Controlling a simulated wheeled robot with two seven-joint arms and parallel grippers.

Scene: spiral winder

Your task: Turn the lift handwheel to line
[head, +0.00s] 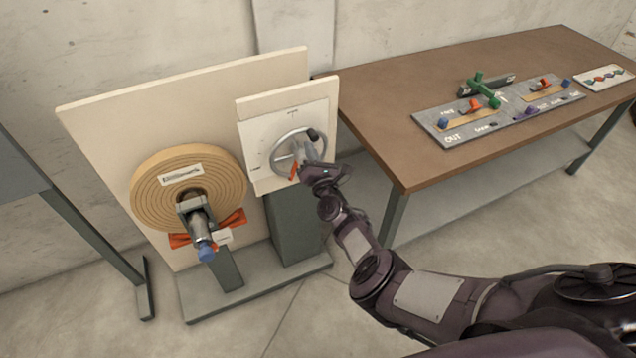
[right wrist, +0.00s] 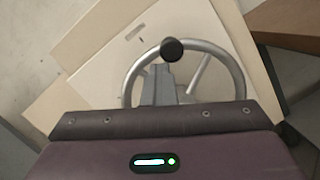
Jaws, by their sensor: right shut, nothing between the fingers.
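The lift handwheel (head: 278,153) is a silver ring with spokes on a pale panel (head: 257,125) with small printed marks. Its dark round knob (head: 313,135) is at the upper right of the rim in the head view. An orange pointer-like piece (head: 293,171) shows at the lower part of the wheel. My right gripper (head: 308,153) is at the wheel, shut with nothing between its fingers. In the right wrist view the wheel (right wrist: 238,80) and knob (right wrist: 172,49) lie just beyond the fingers (right wrist: 158,84). I cannot tell whether the fingers touch the wheel. My left gripper is not in view.
A tan coiled roll (head: 150,208) on a spindle with a blue tip (head: 206,252) stands left of the wheel. A brown table (head: 400,105) at the right bears a grey board (head: 460,133) with coloured levers. A dark table edge (head: 20,160) is at far left.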

